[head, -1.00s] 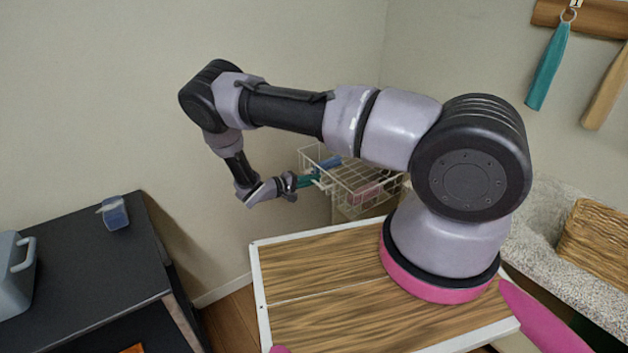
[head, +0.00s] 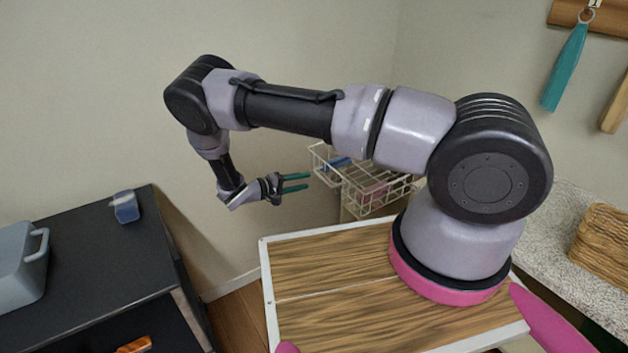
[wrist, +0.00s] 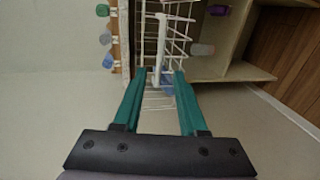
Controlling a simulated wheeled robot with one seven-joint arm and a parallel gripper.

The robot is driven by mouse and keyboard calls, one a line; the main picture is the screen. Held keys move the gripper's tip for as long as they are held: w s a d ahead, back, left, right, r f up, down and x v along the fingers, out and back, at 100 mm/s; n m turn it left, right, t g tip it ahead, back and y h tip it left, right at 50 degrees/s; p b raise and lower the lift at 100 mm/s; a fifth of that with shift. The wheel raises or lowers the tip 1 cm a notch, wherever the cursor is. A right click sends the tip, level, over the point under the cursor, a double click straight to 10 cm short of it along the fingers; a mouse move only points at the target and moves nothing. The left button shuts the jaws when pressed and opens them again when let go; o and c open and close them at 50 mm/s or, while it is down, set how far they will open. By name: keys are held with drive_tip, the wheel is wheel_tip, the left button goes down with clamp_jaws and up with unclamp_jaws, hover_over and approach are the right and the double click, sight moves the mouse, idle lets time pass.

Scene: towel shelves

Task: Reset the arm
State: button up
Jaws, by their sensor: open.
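My gripper (head: 296,183) is at the left of the wire basket in the head view, its two teal fingers apart and nothing between them. In the wrist view, my gripper (wrist: 163,80) also shows open, with the white wire basket (wrist: 176,45) beyond its fingertips. The white wire basket (head: 372,203) stands by the wall in the head view, with a blue item (head: 340,163) and a pinkish item (head: 374,190) in it. My arm is bent, its forearm hanging down at the left.
A black cabinet (head: 90,270) at left bears a grey box (head: 20,265) and a small blue item (head: 126,208). A woven basket (head: 602,245) sits on a speckled counter (head: 558,235). Rolled items show by a rack in the wrist view.

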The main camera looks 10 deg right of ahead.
drive_tip(key=shift+v, duration=1.2)
drive_tip(key=shift+r, duration=0.15)
drive_tip(key=s+d+r+m+g+y, duration=0.2)
drive_tip(key=d+r+y, duration=0.1)
drive_tip(key=r, duration=0.8)
drive_tip(key=s+d+r+m+g+y, duration=0.15)
drive_tip(key=r+y, duration=0.25)
drive_tip(key=r, duration=0.6)
drive_tip(key=s+d+r+m+g+y, duration=0.1)
drive_tip(key=d+r+m+g+y, duration=0.2)
drive_tip(key=r, duration=0.8)
drive_tip(key=s+d+r+m+t+y, duration=0.1)
drive_tip(key=s+d+r+t+y, duration=0.1)
drive_tip(key=s+r, duration=0.8)
drive_tip(key=s+d+r+t+y, duration=0.2)
drive_tip(key=s+r+t+y, duration=0.2)
drive_tip(key=s+r, duration=0.6)
drive_tip(key=shift+s+d+m+t+y, duration=0.35)
drive_tip(key=shift+s+t, duration=0.25)
drive_tip(key=shift+t, duration=0.55)
